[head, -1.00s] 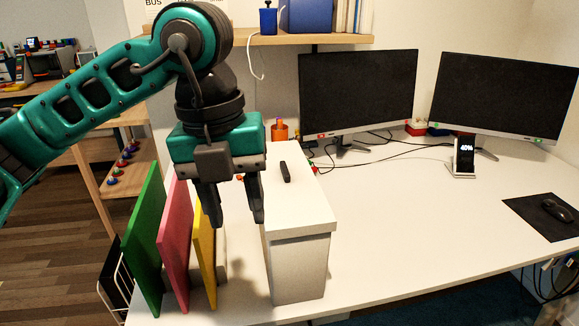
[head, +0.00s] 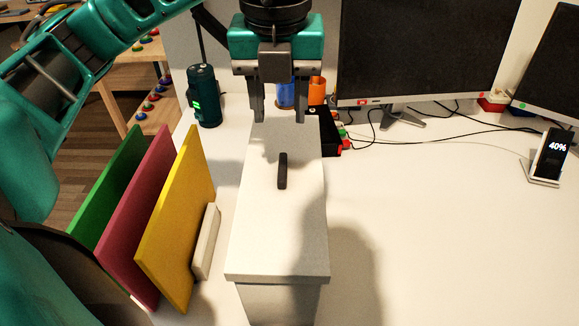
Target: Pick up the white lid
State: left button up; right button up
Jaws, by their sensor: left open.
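The white lid (head: 260,235) lies flat on top of a white box (head: 278,302) on the desk, in the middle of the head view. A short black handle (head: 283,171) stands at the lid's middle, lengthwise. My left gripper (head: 279,118) points down over the far end of the lid, beyond the handle as seen here. Its two dark fingers are apart with nothing between them. I cannot tell how high the fingertips are above the lid. My right gripper is not in view.
Left of the box stand green (head: 110,190), pink (head: 138,215) and yellow (head: 178,225) folders with a white holder (head: 207,242). Behind are a dark green bottle (head: 204,97), an orange cup (head: 317,91) and a monitor (head: 415,50).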

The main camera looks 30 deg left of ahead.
pick_arm(q)
jog(key=b, duration=0.1)
send_over(282, 166)
jog(key=f, duration=0.5)
jog(key=shift+s+d+f, duration=0.2)
jog(key=shift+s, duration=0.2)
jog(key=shift+w+a+f+b, duration=0.1)
jog(key=shift+f+b, duration=0.2)
jog(key=shift+f, duration=0.7)
jog(key=shift+w+d+f+b, duration=0.15)
jog(key=shift+f+b, duration=0.2)
jog(key=shift+f, duration=0.6)
jog(key=shift+w+a+f+b, duration=0.15)
jog(key=shift+f+b, duration=0.15)
jog(key=shift+f, duration=0.7)
grip_shut()
